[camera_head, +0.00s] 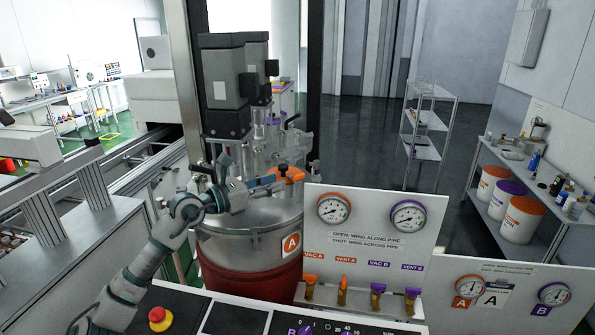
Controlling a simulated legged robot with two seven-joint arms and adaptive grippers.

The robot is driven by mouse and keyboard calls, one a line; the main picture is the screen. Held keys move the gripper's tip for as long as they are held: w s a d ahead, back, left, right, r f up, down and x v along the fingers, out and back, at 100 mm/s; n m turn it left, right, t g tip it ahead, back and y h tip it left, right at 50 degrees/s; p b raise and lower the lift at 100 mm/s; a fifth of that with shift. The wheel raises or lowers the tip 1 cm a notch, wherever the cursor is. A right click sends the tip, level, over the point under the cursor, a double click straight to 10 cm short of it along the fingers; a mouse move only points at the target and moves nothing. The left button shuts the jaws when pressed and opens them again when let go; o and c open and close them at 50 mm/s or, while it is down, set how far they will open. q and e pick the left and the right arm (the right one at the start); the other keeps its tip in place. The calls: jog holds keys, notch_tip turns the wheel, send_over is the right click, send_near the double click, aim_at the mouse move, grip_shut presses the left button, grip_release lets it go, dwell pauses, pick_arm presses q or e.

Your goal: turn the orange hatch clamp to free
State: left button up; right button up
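The orange hatch clamp (292,173) shows as a small orange piece with a dark knob, on the lid of the metal vessel (245,243) marked A. My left arm comes in from the lower left. My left gripper (272,182) reaches across the lid, with its fingertips at the left end of the clamp. The fingers overlap the clamp in this view, so I cannot tell whether they touch it or are closed on it. My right gripper is not in view.
A panel with two gauges (372,232) stands right of the vessel, with several orange and purple valves (343,290) below. A red emergency button (157,316) sits at the front left. Grey motor housings (222,85) rise behind the lid. A conveyor (70,215) runs on the left.

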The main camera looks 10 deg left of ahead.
aim_at(297, 174)
pick_arm(q)
jog(key=p+x, duration=0.1)
jog(key=x, duration=0.6)
jog(key=shift+d+r, duration=0.1)
jog(key=shift+w+d, duration=0.2)
jog(key=shift+w+p, duration=0.3)
jog(key=shift+w, duration=0.05)
jog(key=shift+s+d, duration=0.1)
jog(key=shift+d, duration=0.05)
grip_shut()
